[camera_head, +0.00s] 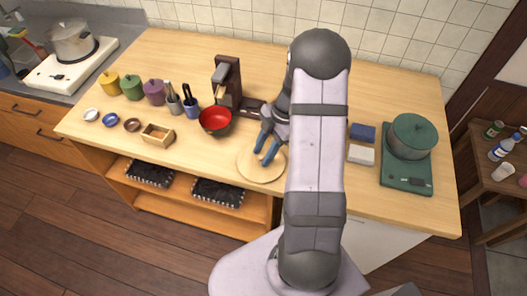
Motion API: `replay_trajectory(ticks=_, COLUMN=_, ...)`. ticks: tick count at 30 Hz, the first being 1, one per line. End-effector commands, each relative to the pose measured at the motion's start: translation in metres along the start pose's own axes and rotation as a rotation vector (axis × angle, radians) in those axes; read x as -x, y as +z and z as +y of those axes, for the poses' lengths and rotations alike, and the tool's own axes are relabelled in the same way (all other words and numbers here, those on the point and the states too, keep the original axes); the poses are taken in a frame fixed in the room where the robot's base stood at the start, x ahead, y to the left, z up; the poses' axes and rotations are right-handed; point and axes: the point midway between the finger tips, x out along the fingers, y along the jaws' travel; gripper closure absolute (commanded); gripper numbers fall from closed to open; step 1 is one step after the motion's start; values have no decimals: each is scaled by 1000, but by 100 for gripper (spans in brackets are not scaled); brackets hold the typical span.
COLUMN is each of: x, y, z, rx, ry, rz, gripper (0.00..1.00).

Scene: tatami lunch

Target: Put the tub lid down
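A pale round wooden disc (247,172), which looks like the tub lid, is near the front edge of the counter, left of my arm. My gripper (264,157) points down at it, with its blue fingertips over the disc's middle. The two fingers show a little apart, but whether they grip a handle or part of the lid is too small to tell. I cannot tell whether the disc rests on the counter or on something under it. No separate tub stands out; my arm hides part of the counter to the right.
A red bowl (215,121) and a dark brown dispenser-like stand (228,82) are close by, left of and behind my gripper. A small wooden box (157,134) lies further left. Right of my arm are a blue block (362,132), a white block (361,154) and a green pot (412,135).

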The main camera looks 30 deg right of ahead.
Motion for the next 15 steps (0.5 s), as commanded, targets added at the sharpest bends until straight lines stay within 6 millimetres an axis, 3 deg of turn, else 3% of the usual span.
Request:
replay_trajectory(ticks=8, x=5, y=-1, z=0, rx=0, ry=1, rz=0, gripper=65)
replay_trajectory(ticks=15, x=36, y=1, z=2, rx=2, ry=6, rz=-3, gripper=65)
